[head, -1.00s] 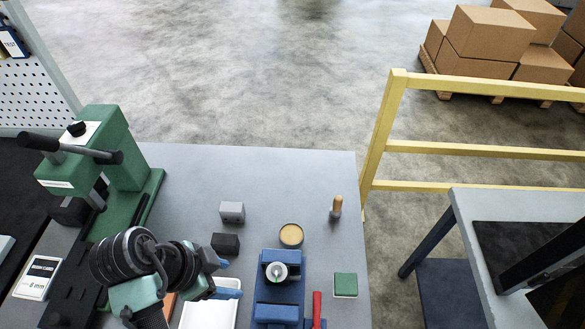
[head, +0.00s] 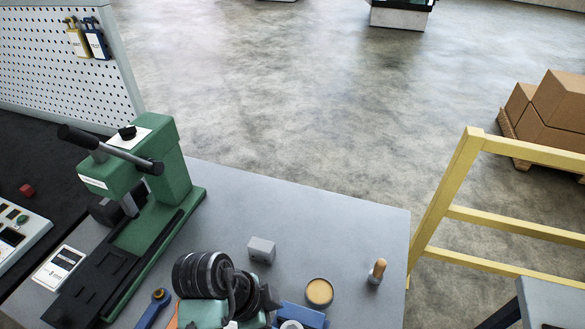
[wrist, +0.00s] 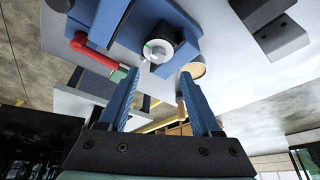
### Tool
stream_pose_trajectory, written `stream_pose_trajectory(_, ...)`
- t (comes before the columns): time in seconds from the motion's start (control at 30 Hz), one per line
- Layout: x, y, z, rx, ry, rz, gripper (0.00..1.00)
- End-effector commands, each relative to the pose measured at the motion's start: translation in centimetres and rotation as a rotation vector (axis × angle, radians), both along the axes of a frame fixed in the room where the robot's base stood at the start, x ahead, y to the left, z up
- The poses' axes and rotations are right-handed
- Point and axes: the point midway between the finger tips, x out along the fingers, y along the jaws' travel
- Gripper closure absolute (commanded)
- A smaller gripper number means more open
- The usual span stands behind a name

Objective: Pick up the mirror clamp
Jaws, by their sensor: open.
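I cannot tell for sure which part is the mirror clamp. A blue fixture with a round pale face lies on the bench; its top edge shows low in the head view (head: 308,316). In the wrist view the blue fixture (wrist: 113,20) and its round face (wrist: 157,50) are beyond my fingertips. My gripper (wrist: 158,76) is open, its two blue fingers apart with nothing held between them. In the head view my arm covers part of the bench and my fingertips cannot be made out. A grey block with small holes (head: 261,250) stands just beyond my arm.
A green press (head: 150,190) with a black lever stands at left. A round tan-topped tin (head: 319,291) and a wooden-handled tool (head: 377,271) stand at right. A red-handled part (wrist: 88,52) shows in the wrist view. The bench's far middle is clear; a yellow rail (head: 445,205) stands beyond.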

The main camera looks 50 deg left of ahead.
Motion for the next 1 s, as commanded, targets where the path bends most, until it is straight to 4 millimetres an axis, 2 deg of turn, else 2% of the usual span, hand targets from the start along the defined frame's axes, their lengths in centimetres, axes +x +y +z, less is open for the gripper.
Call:
stream_pose_trajectory(0.17,0.3,-0.6,-1.5,-0.005,0.003,0.001,0.35)
stream_pose_trajectory(0.4,1.2,-1.1,-4.7,-0.001,0.000,0.000,0.35)
stream_pose_trajectory(0.7,1.3,-1.2,-5.2,0.001,-0.001,-0.001,0.37)
stream_pose_trajectory(1.0,1.3,-1.2,-5.2,0.001,-0.001,-0.001,0.91)
